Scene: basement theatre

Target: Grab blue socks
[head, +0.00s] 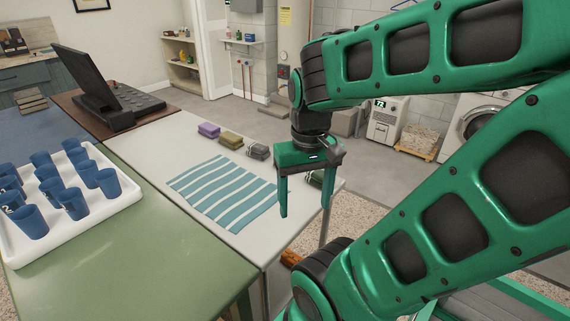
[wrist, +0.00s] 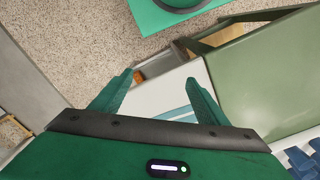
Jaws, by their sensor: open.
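Several folded sock-like bundles lie in a row on the white table (head: 205,221): a purple one (head: 208,130), an olive one (head: 231,140), a grey one (head: 257,151) and a dark one (head: 315,178) partly behind my gripper. None of them looks clearly blue. My gripper (head: 305,210) is open and empty, pointing down above the right end of the table. In the wrist view, its fingers (wrist: 163,82) are spread over the table's corner and no bundle shows between them.
A blue-and-white striped cloth (head: 222,194) lies on the white table. A white tray (head: 128,200) of blue cups stands on the green table (head: 130,255) at left. A dark monitor-like device (head: 95,90) stands at the back left. Floor beyond the table is open.

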